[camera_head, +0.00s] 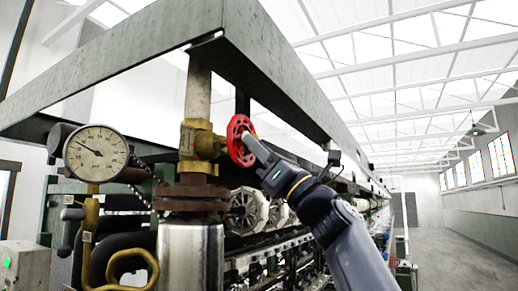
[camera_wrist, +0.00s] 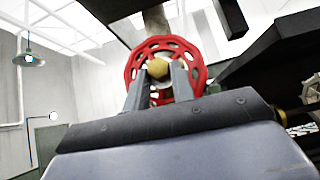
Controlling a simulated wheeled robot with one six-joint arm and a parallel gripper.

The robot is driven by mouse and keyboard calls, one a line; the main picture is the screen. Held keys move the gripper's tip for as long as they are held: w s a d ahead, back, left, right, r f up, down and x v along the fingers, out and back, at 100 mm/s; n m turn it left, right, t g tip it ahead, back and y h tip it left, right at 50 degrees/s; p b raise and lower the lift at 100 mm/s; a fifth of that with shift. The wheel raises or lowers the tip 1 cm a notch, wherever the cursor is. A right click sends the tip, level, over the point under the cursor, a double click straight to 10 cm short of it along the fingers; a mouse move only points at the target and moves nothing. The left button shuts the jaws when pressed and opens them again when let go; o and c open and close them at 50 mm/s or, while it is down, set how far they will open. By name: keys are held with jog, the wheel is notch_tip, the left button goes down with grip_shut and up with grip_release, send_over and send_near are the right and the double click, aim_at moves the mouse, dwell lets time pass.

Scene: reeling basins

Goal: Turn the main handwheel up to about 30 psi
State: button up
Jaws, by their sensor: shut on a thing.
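The red handwheel (camera_head: 236,126) sits on a brass valve (camera_head: 203,141) on a vertical pipe, left of centre in the head view. My gripper (camera_head: 250,144) reaches it from the right and is shut on it. In the wrist view, the handwheel (camera_wrist: 160,43) faces me, and the two grey fingers of my gripper (camera_wrist: 159,80) lie against it on either side of the brass hub nut (camera_wrist: 158,68). The fingers hide part of the wheel. A round white gauge (camera_head: 96,153) stands left of the valve. Its needle points up and left; the numbers are too small to read.
A grey steel beam frame (camera_head: 262,55) passes close above the valve and arm. Rusty flanges (camera_head: 190,198) and a bright metal cylinder (camera_head: 191,258) stand below. A yellow handwheel (camera_head: 133,258) is low on the left. An open aisle (camera_head: 458,240) lies at right.

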jog(key=shift+w+d+n+g+y, duration=0.1)
jog(key=shift+n+g+y, duration=0.45)
jog(key=shift+n+g, duration=1)
jog(key=shift+w+d+n+g+y, duration=0.1)
jog(key=shift+n+g+y, duration=0.5)
jog(key=shift+n+g, duration=0.95)
jog(key=shift+w+d+n+g+y, duration=0.1)
jog(key=shift+n+g+y, duration=0.45)
jog(key=shift+n+g, duration=1)
jog(key=shift+r+n+g, duration=0.1)
jog(key=shift+n+g, duration=0.65)
jog(key=shift+n, duration=0.8)
jog(key=o, duration=1)
jog(key=b+v, duration=0.5)
jog(key=v, duration=0.6)
jog(key=shift+a+r, duration=0.15)
